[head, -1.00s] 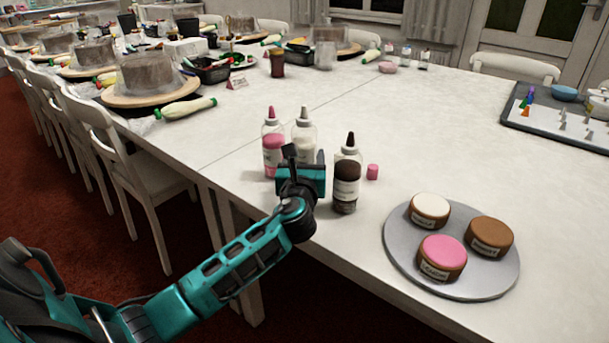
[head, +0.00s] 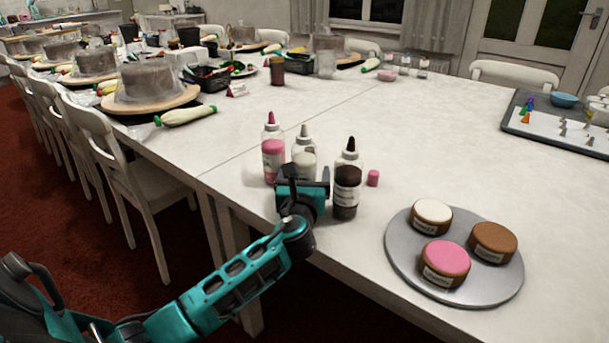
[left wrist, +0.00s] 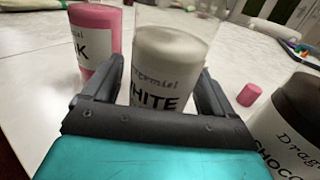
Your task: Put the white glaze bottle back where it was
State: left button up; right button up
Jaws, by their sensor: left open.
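The white glaze bottle (head: 304,152) stands upright on the table between the pink glaze bottle (head: 273,150) and the chocolate glaze bottle (head: 347,184). In the left wrist view the white bottle (left wrist: 165,70) is between the spread fingers of my left gripper (left wrist: 160,95), its "WHITE" label facing me. My left gripper (head: 302,175) is open at the bottle's near side in the head view and hides its lower part. The pink bottle (left wrist: 95,42) is left of the fingers and the chocolate bottle (left wrist: 290,130) right of them. My right gripper is not in view.
A pink cap (head: 373,178) lies right of the chocolate bottle. A round grey plate (head: 400,262) with three iced cakes is at the front right. A tray (head: 535,139) with nozzles stands at the far right. The middle of the table is clear.

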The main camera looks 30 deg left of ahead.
pick_arm(q)
jog(key=shift+r, duration=0.1)
jog(key=shift+s+d, duration=0.15)
jog(key=shift+s, duration=0.05)
jog(key=p+v, duration=0.2)
jog(key=v, duration=0.9)
jog(key=shift+s, duration=0.25)
jog(key=shift+d, duration=0.1)
